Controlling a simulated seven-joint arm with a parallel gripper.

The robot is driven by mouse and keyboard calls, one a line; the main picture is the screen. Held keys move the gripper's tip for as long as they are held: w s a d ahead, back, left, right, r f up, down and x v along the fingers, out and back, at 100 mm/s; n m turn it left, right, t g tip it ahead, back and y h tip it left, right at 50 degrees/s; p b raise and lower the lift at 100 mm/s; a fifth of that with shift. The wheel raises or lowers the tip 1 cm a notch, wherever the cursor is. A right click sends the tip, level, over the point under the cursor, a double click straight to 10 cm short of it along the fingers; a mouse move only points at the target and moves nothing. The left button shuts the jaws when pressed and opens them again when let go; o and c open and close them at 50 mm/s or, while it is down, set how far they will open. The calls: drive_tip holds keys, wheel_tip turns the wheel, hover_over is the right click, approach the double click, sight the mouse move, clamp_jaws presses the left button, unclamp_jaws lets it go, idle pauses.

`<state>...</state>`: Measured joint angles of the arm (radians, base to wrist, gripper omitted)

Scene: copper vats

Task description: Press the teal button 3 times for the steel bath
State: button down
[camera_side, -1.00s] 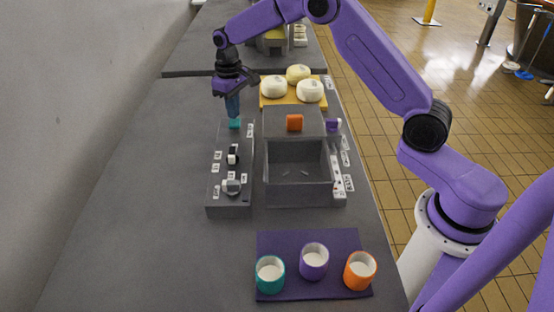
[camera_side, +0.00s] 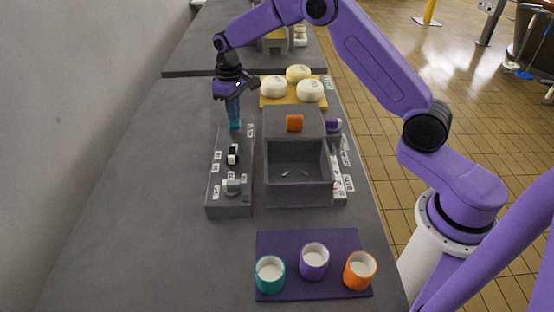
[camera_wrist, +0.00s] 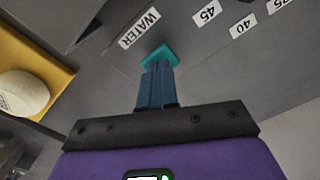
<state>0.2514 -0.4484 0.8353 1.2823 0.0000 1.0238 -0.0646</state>
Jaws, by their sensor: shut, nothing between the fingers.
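The teal button (camera_wrist: 160,54) shows in the wrist view, next to a "WATER" label. My gripper (camera_wrist: 158,70) is shut with its blue fingertips together at the button, empty. In the side view my gripper (camera_side: 235,125) points straight down at the far end of the grey control panel (camera_side: 228,205), and its fingers cover most of the button. I cannot tell how far the button is pressed down. The steel bath (camera_side: 298,197) is the grey open box to the right of the panel, with small light marks on its floor.
The panel carries a black-and-white switch (camera_side: 233,155) and a knob (camera_side: 232,187). An orange button (camera_side: 294,123) sits behind the bath. White rounds lie on a yellow board (camera_side: 293,101) at the back. Teal, purple and orange cups stand on a purple mat (camera_side: 345,240) in front.

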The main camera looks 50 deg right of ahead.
drive_tip(key=shift+f, duration=1.2)
drive_tip(key=shift+r, duration=1.65)
drive_tip(key=shift+f, duration=0.1)
drive_tip(key=shift+f, duration=1.5)
drive_tip(key=shift+r, duration=1.6)
drive_tip(key=shift+f, duration=0.15)
